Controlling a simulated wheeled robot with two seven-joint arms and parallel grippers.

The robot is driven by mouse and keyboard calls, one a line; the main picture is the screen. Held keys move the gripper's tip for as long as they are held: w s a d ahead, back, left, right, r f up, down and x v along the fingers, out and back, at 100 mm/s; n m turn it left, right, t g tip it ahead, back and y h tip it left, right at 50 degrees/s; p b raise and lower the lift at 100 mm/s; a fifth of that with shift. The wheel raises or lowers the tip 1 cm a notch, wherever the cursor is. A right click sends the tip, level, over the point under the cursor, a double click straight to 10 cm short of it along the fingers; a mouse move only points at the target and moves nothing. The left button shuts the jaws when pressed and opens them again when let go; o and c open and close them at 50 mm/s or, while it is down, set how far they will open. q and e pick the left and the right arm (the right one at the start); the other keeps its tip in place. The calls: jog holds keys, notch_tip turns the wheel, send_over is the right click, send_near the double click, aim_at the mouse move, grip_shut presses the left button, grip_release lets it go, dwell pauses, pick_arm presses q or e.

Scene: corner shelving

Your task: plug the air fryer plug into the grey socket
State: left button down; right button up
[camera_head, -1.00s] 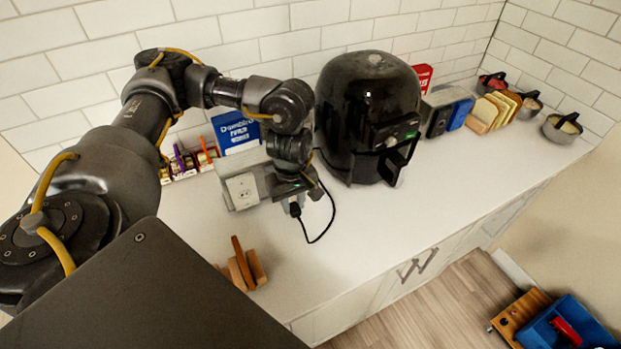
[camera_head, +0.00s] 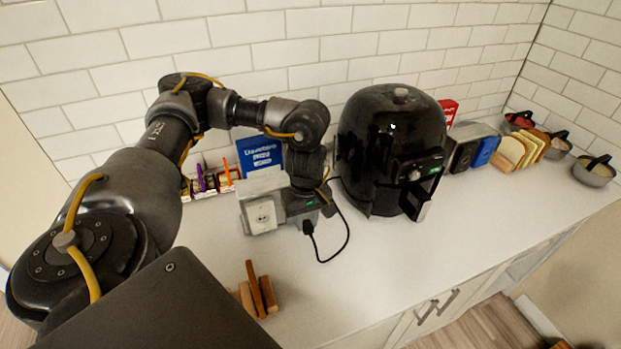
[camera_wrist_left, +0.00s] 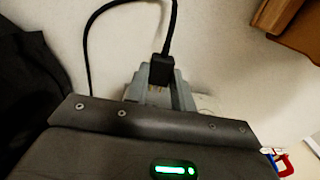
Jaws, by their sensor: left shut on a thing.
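The black air fryer plug (camera_head: 308,228) is on a cord that loops over the counter to the black air fryer (camera_head: 392,150). My left gripper (camera_head: 302,217) is shut on the plug, just right of the socket box. In the left wrist view the plug (camera_wrist_left: 162,69) sits between the grey fingers (camera_wrist_left: 158,88), with pale metal prongs seemingly showing below it. The grey box with a pale socket face (camera_head: 262,216) stands on the counter; the face looks toward the front. The plug is apart from that face. My right gripper is out of view.
A wooden rack (camera_head: 258,291) stands at the counter's front left. A blue box (camera_head: 259,153) and small jars (camera_head: 205,184) are behind the socket. A toaster (camera_head: 468,146), bread slices (camera_head: 520,150) and pots (camera_head: 594,171) are at right. The front middle counter is clear.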

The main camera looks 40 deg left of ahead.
pick_arm(q)
jog(key=shift+w+a, duration=0.25)
jog(key=shift+a, duration=0.25)
jog(key=shift+w+a, duration=0.25)
jog(key=shift+a, duration=0.2)
jog(key=shift+w+a+r, duration=0.1)
jog(key=shift+w+a, duration=0.25)
jog(key=shift+a, duration=0.25)
jog(key=shift+w+a, duration=0.3)
jog(key=shift+a, duration=0.25)
dwell(1.8)
jog(key=c, duration=1.1)
grip_release()
jog(key=shift+a, duration=0.1)
notch_tip(320, 180, up, 11)
jog(key=shift+p, duration=0.45)
jog(key=shift+f, duration=0.2)
